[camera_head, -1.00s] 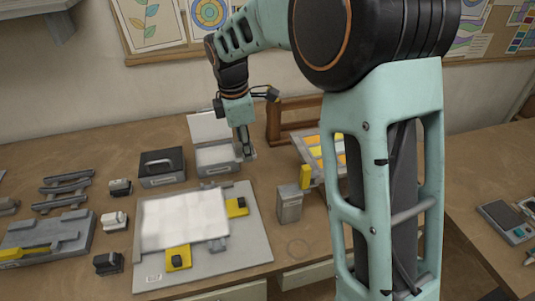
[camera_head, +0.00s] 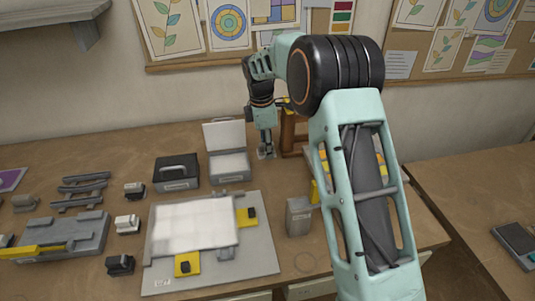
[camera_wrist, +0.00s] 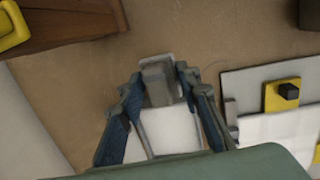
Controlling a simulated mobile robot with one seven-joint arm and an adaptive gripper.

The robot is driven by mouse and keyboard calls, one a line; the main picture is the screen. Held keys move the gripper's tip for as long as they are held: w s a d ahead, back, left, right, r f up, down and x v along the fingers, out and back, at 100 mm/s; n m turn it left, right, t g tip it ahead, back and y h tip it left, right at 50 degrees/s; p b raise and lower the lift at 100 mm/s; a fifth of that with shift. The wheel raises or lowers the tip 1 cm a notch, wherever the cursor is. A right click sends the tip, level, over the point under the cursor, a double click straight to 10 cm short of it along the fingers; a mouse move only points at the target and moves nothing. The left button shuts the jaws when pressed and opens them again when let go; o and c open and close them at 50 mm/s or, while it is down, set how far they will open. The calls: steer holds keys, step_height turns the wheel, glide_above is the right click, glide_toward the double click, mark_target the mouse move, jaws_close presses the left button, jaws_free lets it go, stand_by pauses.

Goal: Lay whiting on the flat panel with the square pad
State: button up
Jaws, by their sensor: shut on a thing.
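My gripper (camera_head: 266,152) is shut on the square pad (camera_wrist: 158,82), a grey block with a flat base between the fingertips in the wrist view. It is to the right of the open tray (camera_head: 229,167), whose lid (camera_head: 224,135) stands up and which holds white material. The pad's underside is hidden. The flat panel (camera_head: 192,224) is white and lies on a grey board (camera_head: 262,265) in front, with yellow clamps (camera_head: 187,264) at its edges.
A dark handled box (camera_head: 176,173) stands left of the tray. A grey canister (camera_head: 299,216) stands right of the board. A wooden stand (camera_head: 290,133) is behind my gripper. Small blocks (camera_head: 127,223) and a grey fixture (camera_head: 60,234) lie left of the board.

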glide_above(268, 164)
step_height(268, 164, down, 4)
steer(key=shift+s+a+f+p, duration=0.1)
steer(key=shift+p, duration=0.25)
steer(key=shift+f, duration=1.45)
steer(key=shift+f, duration=0.1)
steer(key=shift+f, duration=0.15)
steer(key=o, duration=1.2)
steer(key=r, duration=0.4)
steer(key=s+r, duration=0.1)
steer(key=r, duration=0.3)
steer(key=a+r, duration=0.1)
steer(key=r, duration=0.3)
steer(key=shift+s+r+b, duration=0.2)
steer(key=shift+s+b, duration=0.05)
steer(key=shift+b, duration=0.15)
